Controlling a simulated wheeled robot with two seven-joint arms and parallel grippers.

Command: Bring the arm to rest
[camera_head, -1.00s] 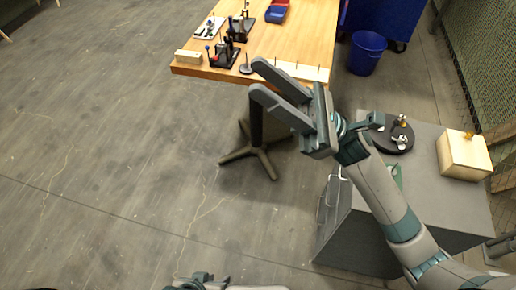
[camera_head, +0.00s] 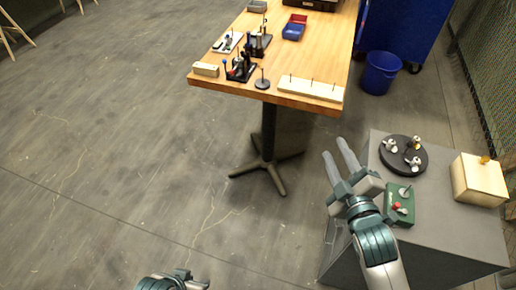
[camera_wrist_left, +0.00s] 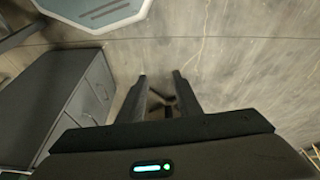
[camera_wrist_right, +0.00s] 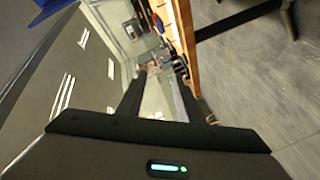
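My right gripper (camera_head: 335,148) is open and empty, above the floor beside the left edge of the grey cabinet (camera_head: 440,230). In the right wrist view its two fingers (camera_wrist_right: 157,77) stand apart with nothing between them. My left gripper (camera_head: 172,283) shows only in part at the bottom edge of the head view. In the left wrist view its fingers (camera_wrist_left: 160,78) are apart and empty, with floor beyond.
The cabinet bears a black round plate (camera_head: 404,155) with small metal parts, a green fixture (camera_head: 399,203) and a wooden box (camera_head: 479,180). A wooden table (camera_head: 300,60) with tools and trays stands ahead, a blue bin (camera_head: 380,72) right of it.

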